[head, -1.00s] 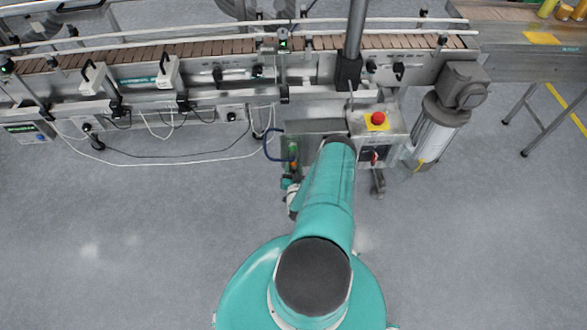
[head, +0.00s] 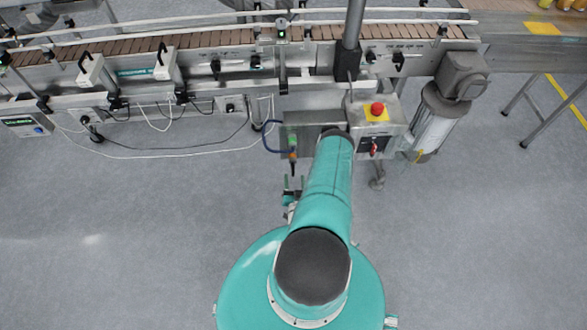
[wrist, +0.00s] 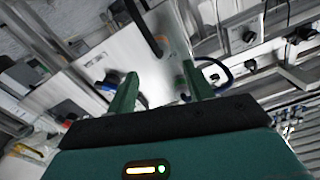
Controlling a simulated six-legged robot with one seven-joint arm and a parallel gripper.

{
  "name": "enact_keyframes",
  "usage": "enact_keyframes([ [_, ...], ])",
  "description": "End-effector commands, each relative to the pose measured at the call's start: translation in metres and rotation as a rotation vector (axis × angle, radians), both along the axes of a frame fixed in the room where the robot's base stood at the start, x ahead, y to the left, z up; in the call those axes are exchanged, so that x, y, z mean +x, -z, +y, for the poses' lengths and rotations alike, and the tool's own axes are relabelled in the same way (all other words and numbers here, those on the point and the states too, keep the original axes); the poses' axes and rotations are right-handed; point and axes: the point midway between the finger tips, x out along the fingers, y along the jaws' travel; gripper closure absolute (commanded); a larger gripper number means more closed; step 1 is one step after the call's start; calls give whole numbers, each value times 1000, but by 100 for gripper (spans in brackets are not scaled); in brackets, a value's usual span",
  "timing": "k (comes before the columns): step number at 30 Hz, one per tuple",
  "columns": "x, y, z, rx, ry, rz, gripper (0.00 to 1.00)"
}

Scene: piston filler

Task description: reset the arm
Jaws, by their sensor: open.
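My arm (head: 325,185) is teal and reaches forward from my body toward the filler's conveyor frame. My gripper (wrist: 160,84) shows two green fingers standing apart in the wrist view, with nothing held between them. In the head view only a small part of my gripper (head: 292,188) shows, at the left side of the arm. It sits over the floor in front of the conveyor frame. The rest of it is hidden behind the arm.
The conveyor (head: 210,42) runs across the back. A control box with a red emergency stop (head: 377,108) and a red switch (head: 374,146) stands close beyond the arm. A motor (head: 436,118) is to its right. Cables hang at left. Grey floor (head: 130,230) is clear.

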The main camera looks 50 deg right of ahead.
Motion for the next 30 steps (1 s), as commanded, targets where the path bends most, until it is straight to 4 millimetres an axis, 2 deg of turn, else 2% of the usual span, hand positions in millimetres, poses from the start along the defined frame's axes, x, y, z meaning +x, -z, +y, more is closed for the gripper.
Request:
enact_keyframes([
  [3, -11, 0, 13, 1, 0, -1, 48],
  [7, -17, 0, 19, 0, 0, 0, 48],
  [30, -18, 0, 20, -1, 1, -1, 48],
])
